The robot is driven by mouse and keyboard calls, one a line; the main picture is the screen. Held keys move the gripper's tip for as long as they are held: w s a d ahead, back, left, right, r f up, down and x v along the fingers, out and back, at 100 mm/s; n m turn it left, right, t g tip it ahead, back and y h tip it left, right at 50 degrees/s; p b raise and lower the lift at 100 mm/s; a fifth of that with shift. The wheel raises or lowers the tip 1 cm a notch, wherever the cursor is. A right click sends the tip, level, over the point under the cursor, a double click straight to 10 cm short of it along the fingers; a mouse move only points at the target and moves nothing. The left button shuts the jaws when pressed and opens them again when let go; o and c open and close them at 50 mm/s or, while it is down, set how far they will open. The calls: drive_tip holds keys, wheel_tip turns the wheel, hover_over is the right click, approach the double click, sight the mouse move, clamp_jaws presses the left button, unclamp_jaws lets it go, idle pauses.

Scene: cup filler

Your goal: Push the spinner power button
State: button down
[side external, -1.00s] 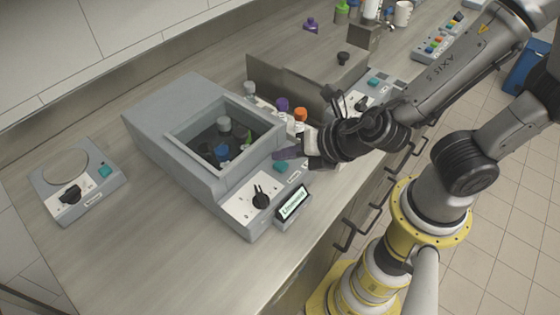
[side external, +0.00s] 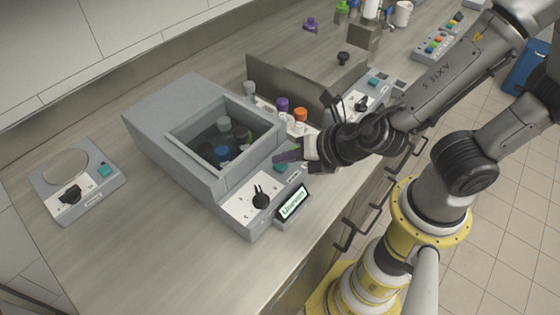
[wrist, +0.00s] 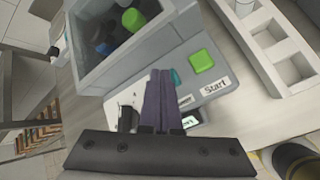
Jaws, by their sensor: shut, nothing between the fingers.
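The spinner (side external: 170,120) is a grey box with a square well holding several capped tubes. Its sloped front panel carries a black knob (side external: 261,201), a lit display (side external: 293,203) and a teal button (side external: 281,168). In the wrist view the teal power button (wrist: 176,78) shows just right of my fingertips, its label partly covered. A larger green button (wrist: 202,61) sits farther right, above a "Start" label. My gripper (side external: 288,156) is shut and empty, its dark fingers close over the panel by the teal button. The fingers (wrist: 160,73) hide part of the panel; I cannot tell contact.
A white rack (wrist: 267,33) with square slots lies close to the panel's right in the wrist view. Purple (side external: 282,104) and orange (side external: 300,114) capped tubes stand behind the gripper. A smaller device (side external: 78,185) sits at left; the counter between is clear.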

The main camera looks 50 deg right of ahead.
idle(0.4)
drive_tip(key=shift+r, duration=0.5)
drive_tip(key=shift+r, duration=0.1)
wheel_tip(320, 180, up, 6)
drive_tip(key=shift+f, duration=0.1)
idle(0.5)
